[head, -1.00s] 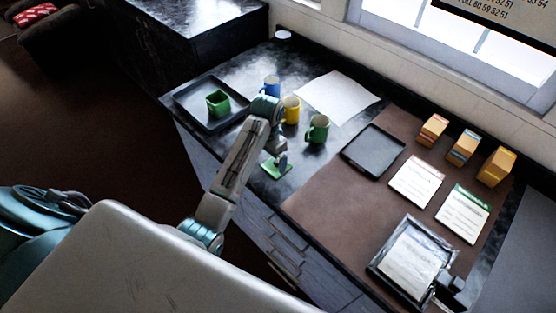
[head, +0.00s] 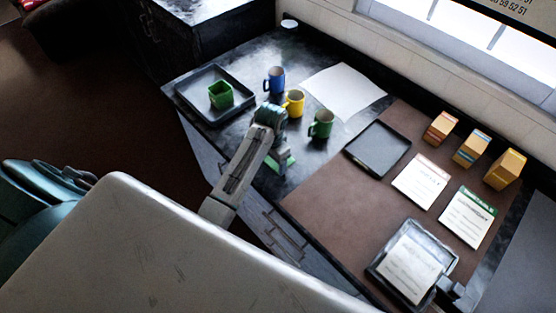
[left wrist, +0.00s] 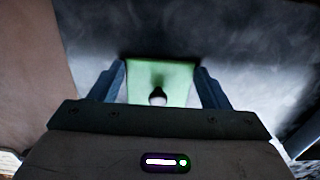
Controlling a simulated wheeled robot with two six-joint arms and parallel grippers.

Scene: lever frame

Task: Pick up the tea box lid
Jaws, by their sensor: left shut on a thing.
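The tea box lid is a green plate (head: 290,164) with a dark knob, at the front edge of the dark counter in the head view. My left gripper (head: 281,158) is over it and hides part of it. In the left wrist view the lid (left wrist: 178,80) lies between the two fingers of my left gripper (left wrist: 160,85), which is shut on it. I cannot tell whether it is clear of the counter. The open green tea box (head: 221,96) stands in a black tray (head: 241,113) at the back left. My right gripper is not in view.
A blue mug (head: 274,80), a yellow mug (head: 294,102) and a green mug (head: 321,124) stand close behind my left gripper. White paper (head: 343,90) lies behind them. An empty dark tray (head: 377,149), cards (head: 421,180) and small boxes (head: 440,128) are on the right.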

